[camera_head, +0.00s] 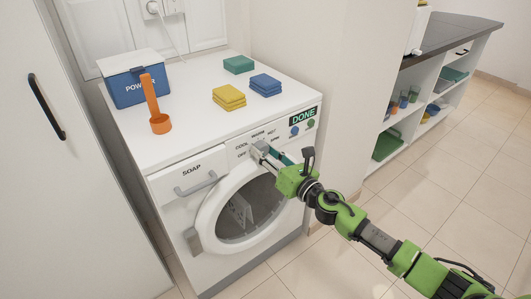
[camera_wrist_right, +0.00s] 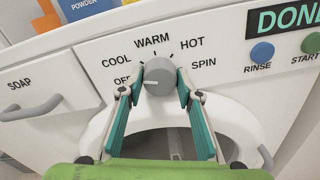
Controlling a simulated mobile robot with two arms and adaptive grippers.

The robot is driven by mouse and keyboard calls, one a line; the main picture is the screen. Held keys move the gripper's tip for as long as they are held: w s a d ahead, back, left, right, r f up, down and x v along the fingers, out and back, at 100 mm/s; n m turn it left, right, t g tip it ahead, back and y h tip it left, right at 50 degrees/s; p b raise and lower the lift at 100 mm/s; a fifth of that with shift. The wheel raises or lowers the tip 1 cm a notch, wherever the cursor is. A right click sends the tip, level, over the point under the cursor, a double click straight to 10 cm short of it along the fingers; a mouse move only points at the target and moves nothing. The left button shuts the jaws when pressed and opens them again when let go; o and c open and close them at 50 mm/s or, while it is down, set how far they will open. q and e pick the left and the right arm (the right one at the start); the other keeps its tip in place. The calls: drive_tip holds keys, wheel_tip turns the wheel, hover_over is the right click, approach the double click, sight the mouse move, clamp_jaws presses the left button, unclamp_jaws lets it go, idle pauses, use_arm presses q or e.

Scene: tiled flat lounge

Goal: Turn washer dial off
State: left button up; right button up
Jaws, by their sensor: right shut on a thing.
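The washer (camera_head: 170,150) stands against the wall with its control panel facing me. Its grey round dial (camera_wrist_right: 160,72) sits among the labels OFF, COOL, WARM, HOT and SPIN. A pale mark on the dial's face points left, toward the OFF label (camera_wrist_right: 122,81), which is partly covered by a finger. My right gripper (camera_wrist_right: 161,84) is shut on the dial, with one fingertip on each side of it. In the head view the right gripper (camera_head: 264,151) reaches the panel from the right and hides the dial. My left gripper is out of view.
A blue rinse button (camera_wrist_right: 262,52) and a green start button lie right of the dial, under the DONE display (camera_head: 304,115). The round door is shut below.

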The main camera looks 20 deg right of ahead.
drive_tip(key=shift+f+n, duration=0.1)
drive_tip(key=shift+n, duration=1.5)
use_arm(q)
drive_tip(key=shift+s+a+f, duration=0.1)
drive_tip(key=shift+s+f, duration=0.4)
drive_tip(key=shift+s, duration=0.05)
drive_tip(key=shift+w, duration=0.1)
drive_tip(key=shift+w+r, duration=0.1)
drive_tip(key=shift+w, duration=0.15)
